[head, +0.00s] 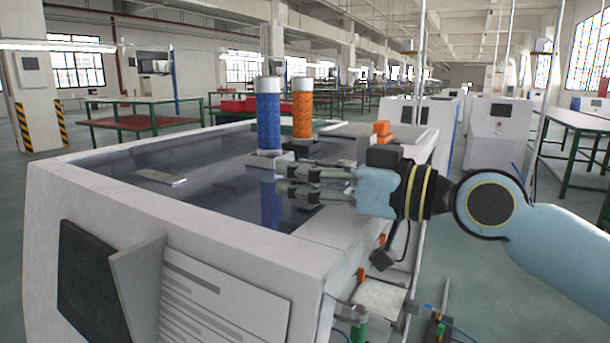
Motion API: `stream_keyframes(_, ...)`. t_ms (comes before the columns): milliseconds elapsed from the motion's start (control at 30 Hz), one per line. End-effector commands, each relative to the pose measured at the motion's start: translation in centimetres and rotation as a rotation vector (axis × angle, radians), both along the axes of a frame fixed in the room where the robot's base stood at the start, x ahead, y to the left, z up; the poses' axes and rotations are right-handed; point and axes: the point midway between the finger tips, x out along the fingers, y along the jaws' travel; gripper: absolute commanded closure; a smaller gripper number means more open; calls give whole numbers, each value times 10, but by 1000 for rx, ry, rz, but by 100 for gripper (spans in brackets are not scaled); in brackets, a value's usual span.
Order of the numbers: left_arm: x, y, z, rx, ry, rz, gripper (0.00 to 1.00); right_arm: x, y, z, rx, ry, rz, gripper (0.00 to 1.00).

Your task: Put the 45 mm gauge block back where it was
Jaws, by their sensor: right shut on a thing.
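My right gripper (283,178) reaches in from the right, low over the dark, shiny plate (225,165) on the big white machine. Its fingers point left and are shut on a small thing. The fingers hide most of that thing, so I cannot tell if it is the 45 mm gauge block. A flat grey metal piece (162,177) lies on the plate further left, apart from the gripper; I can read no size on it. My left gripper is not in view.
A blue textured cylinder (268,122) with a pale cap stands upright on a grey foot just behind the fingertips. An orange cylinder (302,112) stands behind it to the right. Orange blocks (381,132) sit at the back right. The plate's left part is mostly clear.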

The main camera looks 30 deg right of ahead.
Motion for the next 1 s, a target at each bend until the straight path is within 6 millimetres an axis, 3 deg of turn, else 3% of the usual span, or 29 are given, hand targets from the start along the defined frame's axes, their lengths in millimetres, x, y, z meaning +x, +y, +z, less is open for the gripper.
stream_keyframes(133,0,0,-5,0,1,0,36,0,0,-4,0,-1,0,98)
stream_keyframes(167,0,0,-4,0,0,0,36,0,0,-4,0,0,0,57)
stream_keyframes(333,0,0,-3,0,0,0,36,0,0,-3,0,0,0,36)
stream_keyframes(700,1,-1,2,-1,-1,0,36,-2,-1,1,-2,2,-1,36)
stream_keyframes(933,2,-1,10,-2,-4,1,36,-28,-16,0,-10,6,5,36)
stream_keyframes(1000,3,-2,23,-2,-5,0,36,-39,-24,1,-10,11,-1,36)
